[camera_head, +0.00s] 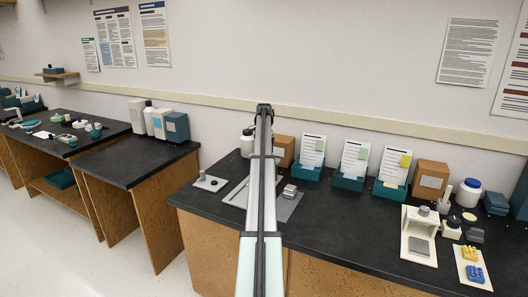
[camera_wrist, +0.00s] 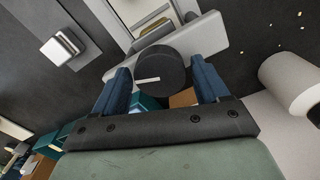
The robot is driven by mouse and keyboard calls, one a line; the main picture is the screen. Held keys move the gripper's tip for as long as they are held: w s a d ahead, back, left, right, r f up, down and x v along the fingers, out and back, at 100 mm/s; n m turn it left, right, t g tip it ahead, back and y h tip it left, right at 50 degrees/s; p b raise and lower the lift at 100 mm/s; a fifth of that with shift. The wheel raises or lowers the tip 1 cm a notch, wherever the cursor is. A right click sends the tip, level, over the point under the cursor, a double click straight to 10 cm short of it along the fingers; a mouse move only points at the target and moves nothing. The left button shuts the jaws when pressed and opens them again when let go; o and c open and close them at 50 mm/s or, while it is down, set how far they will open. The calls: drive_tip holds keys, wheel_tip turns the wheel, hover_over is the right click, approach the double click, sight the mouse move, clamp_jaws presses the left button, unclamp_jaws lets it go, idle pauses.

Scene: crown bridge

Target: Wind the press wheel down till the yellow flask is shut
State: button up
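In the wrist view a dark round wheel (camera_wrist: 161,74) with a white mark on its face lies between the two blue fingers of my gripper (camera_wrist: 160,82). The fingers are apart, with a thin gap showing on each side of the wheel. I cannot tell if either finger touches it. A grey bar (camera_wrist: 209,38) runs behind the wheel, and a pale frame (camera_wrist: 122,28) with a light yellowish inside shows beyond it. I cannot make out the yellow flask clearly. In the head view my arm hides the gripper and the press.
In the wrist view a silver block (camera_wrist: 63,47) lies at upper left and a white cylinder (camera_wrist: 289,84) at right. In the head view teal card holders (camera_head: 348,182), a brown box (camera_head: 430,179) and a white stand (camera_head: 419,249) occupy the bench (camera_head: 335,232) to the right.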

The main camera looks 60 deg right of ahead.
drive_tip(key=shift+o, duration=0.8)
wheel_tip(320, 180, up, 14)
drive_tip(key=shift+f, duration=0.15)
